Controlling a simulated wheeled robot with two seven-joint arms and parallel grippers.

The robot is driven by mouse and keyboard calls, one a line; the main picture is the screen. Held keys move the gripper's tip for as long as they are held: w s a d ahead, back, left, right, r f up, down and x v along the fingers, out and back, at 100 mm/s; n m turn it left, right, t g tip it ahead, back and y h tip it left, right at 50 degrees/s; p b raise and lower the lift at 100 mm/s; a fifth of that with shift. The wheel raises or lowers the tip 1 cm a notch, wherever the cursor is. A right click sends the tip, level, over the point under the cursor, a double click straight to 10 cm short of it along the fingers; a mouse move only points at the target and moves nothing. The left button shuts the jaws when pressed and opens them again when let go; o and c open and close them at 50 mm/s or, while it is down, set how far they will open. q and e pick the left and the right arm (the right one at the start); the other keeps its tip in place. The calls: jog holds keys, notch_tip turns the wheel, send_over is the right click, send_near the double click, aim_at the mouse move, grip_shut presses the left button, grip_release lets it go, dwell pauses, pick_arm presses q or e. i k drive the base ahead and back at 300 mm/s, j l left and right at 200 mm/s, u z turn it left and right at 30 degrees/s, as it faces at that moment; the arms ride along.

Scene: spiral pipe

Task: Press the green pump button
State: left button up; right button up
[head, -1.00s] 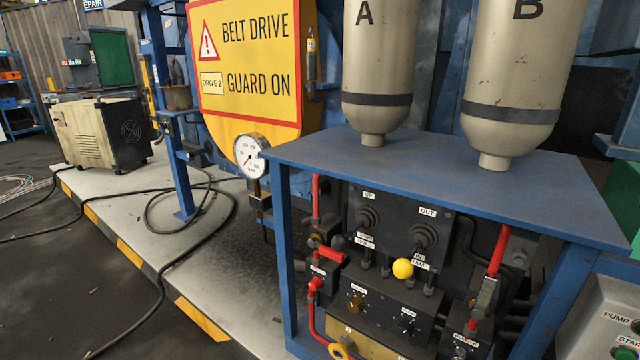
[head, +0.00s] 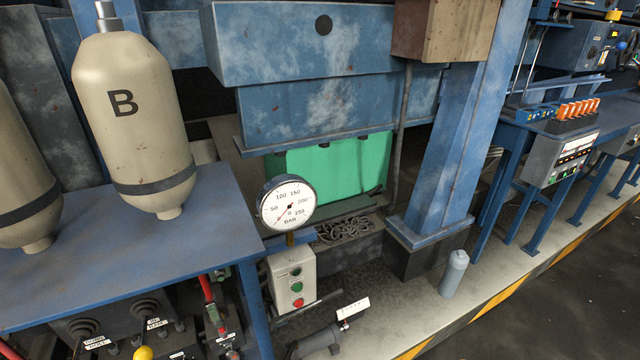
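A light grey control box (head: 282,262) stands below a round pressure gauge (head: 287,203), just right of the blue bench. A green button (head: 296,287) sits on its front face, with a dark round fitting above it and a red button (head: 298,302) below it. The lettering on the box is too small to read. The gauge dial is marked BAR. Neither of my grippers shows in the head view, so their states and distances from the button are hidden.
The blue bench (head: 170,255) with tank B (head: 135,140) and another tank is at left. A blue column (head: 455,130) and a grey cylinder (head: 454,274) stand to the right. A dark pump-like body (head: 318,342) lies low in front of the box.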

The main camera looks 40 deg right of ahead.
aim_at(297, 288)
jog(key=z, duration=1.2)
